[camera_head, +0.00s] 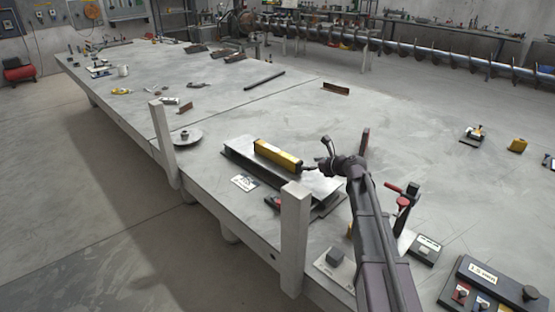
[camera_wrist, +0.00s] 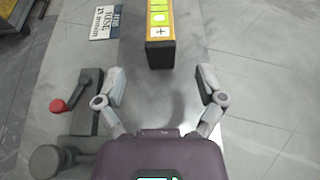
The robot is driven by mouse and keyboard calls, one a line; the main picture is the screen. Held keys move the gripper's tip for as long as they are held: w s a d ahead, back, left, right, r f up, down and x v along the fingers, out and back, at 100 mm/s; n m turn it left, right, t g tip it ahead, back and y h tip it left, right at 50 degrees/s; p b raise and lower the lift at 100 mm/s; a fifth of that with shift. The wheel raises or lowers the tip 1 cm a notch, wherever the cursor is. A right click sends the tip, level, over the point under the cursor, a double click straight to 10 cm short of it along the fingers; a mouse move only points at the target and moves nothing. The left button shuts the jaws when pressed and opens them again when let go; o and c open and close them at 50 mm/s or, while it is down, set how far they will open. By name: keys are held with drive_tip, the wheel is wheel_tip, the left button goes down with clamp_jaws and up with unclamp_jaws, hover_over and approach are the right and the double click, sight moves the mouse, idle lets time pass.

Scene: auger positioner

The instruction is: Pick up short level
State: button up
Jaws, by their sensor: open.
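The short level is a yellow bar with dark ends (camera_head: 278,154). It lies on a grey metal channel (camera_head: 240,152) near the table's front edge. In the wrist view the level (camera_wrist: 160,32) shows its yellow-green face and dark near end at the top middle. My gripper (camera_head: 318,168) is just right of the level's right end in the head view. In the wrist view my gripper (camera_wrist: 160,78) is open, its two fingers spread apart on either side of the line of the level. The level's end is just beyond the fingertips, and nothing is between them.
Two upright posts (camera_head: 295,235) and (camera_head: 163,135) stand at the table's front edge. A red-handled clamp (camera_head: 403,203) stands right of my arm. A label card (camera_head: 244,183) lies before the channel. The table's middle (camera_head: 420,130) is mostly clear.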

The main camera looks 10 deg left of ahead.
sight(300, 163)
drive_tip(key=shift+b+x, duration=0.7)
drive_tip(key=shift+x, duration=1.7)
drive_tip(key=shift+b+x, duration=0.85)
drive_tip(key=shift+x, duration=1.75)
drive_tip(key=shift+r, duration=0.1)
clamp_jaws()
